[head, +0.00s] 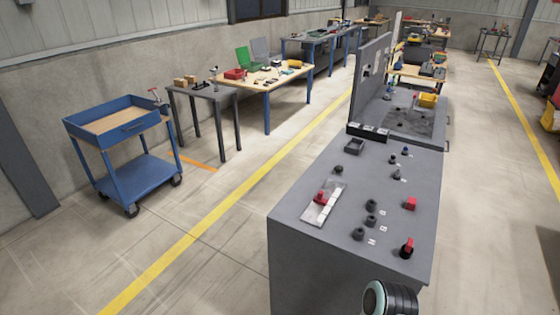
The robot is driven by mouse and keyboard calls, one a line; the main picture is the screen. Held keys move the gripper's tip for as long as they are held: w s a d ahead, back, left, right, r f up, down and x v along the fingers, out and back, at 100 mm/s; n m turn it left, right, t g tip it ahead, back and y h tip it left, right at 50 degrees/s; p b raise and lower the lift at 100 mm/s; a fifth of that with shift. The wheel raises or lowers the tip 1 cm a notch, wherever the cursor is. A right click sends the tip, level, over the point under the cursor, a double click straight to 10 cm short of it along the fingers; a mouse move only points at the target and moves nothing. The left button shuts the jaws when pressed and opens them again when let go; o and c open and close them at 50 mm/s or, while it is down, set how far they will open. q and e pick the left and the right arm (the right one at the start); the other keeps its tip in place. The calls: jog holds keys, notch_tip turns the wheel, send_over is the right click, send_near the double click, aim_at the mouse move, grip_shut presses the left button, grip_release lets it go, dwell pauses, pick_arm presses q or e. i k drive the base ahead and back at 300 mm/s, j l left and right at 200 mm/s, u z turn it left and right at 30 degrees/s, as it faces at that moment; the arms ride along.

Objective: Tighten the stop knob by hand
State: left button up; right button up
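The grey workbench (293,215) stands at right of centre with several small parts on top. I cannot tell for sure which one is the stop knob. A red-topped knob (321,196) sits on a light metal plate (326,210) near the bench's left edge. A red and black part (407,247) stands near the front right corner. Neither of my grippers shows; a dark rounded part, probably of my arm, shows at the bottom edge.
A blue cart (140,180) and tables stand left. The floor between cart and bench is clear.

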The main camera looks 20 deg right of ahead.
aim_at(338, 169)
jog(key=i+j+u, duration=0.2)
jog(key=u, duration=0.2)
jog(key=i+j+u, duration=0.1)
jog(key=i+u, duration=0.3)
jog(key=i+j+u, duration=0.1)
jog(key=u, duration=0.3)
jog(key=i+z, duration=0.2)
jog(key=i, duration=0.3)
jog(key=i+z, duration=0.25)
jog(key=i, duration=0.3)
jog(key=i+j+z, duration=0.2)
jog(key=i, duration=0.25)
jog(key=i+l+z, duration=0.15)
jog(key=i+z, duration=0.7)
jog(key=i+j+z, duration=0.1)
jog(key=i+z, duration=0.3)
jog(key=i+l+z, duration=0.15)
jog(key=i+z, duration=0.3)
jog(key=i, duration=0.25)
jog(key=i+j+z, duration=0.1)
jog(key=i+z, duration=0.35)
jog(key=i, duration=0.2)
jog(key=i+z, duration=0.25)
jog(key=i, duration=0.15)
jog(key=i+j+z, duration=0.15)
jog(key=i+z, duration=0.15)
jog(key=i+j+z, duration=0.25)
jog(key=i, duration=0.15)
jog(key=z, duration=1.8)
